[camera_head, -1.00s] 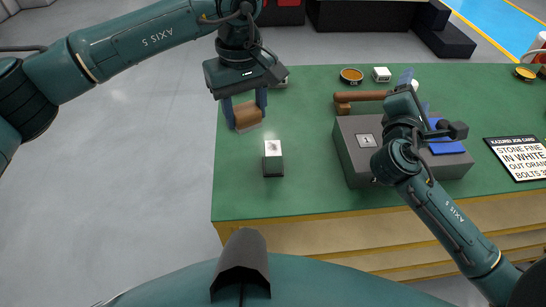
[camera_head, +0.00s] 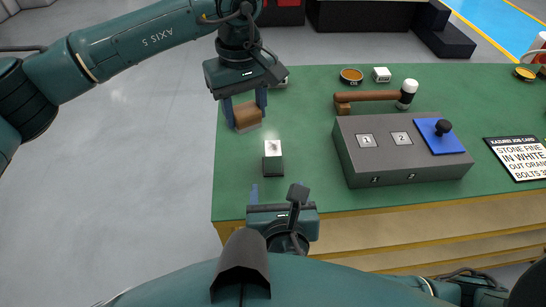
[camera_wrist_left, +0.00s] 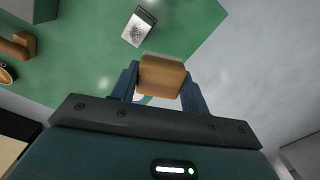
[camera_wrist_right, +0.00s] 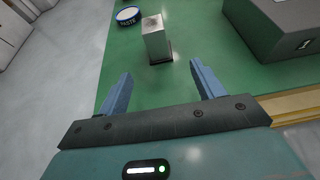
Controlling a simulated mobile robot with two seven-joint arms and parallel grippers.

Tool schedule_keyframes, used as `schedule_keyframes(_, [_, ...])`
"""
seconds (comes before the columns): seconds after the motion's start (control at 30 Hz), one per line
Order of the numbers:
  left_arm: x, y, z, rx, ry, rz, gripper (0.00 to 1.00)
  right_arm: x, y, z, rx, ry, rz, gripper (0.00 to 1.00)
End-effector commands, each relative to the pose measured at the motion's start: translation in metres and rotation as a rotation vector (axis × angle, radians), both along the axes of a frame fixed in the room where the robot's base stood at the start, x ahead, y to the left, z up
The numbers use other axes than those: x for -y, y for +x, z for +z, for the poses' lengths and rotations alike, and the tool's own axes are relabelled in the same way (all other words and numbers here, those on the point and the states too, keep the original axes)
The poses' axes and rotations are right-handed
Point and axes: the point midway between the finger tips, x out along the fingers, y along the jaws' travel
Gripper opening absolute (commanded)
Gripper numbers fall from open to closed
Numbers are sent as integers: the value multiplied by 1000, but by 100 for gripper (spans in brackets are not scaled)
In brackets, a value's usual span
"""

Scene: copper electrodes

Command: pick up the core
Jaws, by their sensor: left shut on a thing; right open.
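My left gripper (camera_head: 247,116) is shut on a brown, copper-coloured block (camera_head: 247,114) and holds it above the table's left edge. The block also shows between the fingers in the left wrist view (camera_wrist_left: 161,76). A small upright grey block with a pale, shiny top (camera_head: 273,165) stands on the green table (camera_head: 310,130). I cannot tell for certain which of these is the core. My right gripper (camera_head: 277,193) is open and empty near the table's front edge, on the near side of the grey block. In the right wrist view the grey block (camera_wrist_right: 157,42) stands ahead, beyond the fingertips.
A dark grey fixture box (camera_head: 400,160) with plates marked 1 and 2 and a blue pad with a black knob stands to the right. Behind it lies a mallet (camera_head: 370,96). A blue-rimmed paste tin (camera_wrist_right: 127,17) sits beyond the grey block. Table between block and box is clear.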

Motion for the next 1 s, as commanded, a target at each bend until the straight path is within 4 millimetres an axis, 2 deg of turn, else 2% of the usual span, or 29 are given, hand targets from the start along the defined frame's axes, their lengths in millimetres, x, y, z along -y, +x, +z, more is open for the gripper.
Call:
schedule_keyframes(0.1, [0, 0, 0, 0, 0, 0, 27, 2, 22, -8, 3, -2, -5, 67])
schedule_keyframes(0.43, [0, 0, 0, 0, 0, 0, 27, 1, 49, -22, 2, 1, -4, 67])
schedule_keyframes(0.7, [0, 0, 0, 0, 0, 0, 27, 0, 82, -40, 2, 2, -4, 67])
schedule_keyframes(1.0, [0, 0, 0, 0, 0, 0, 27, -1, 86, -42, 0, 4, -3, 67])
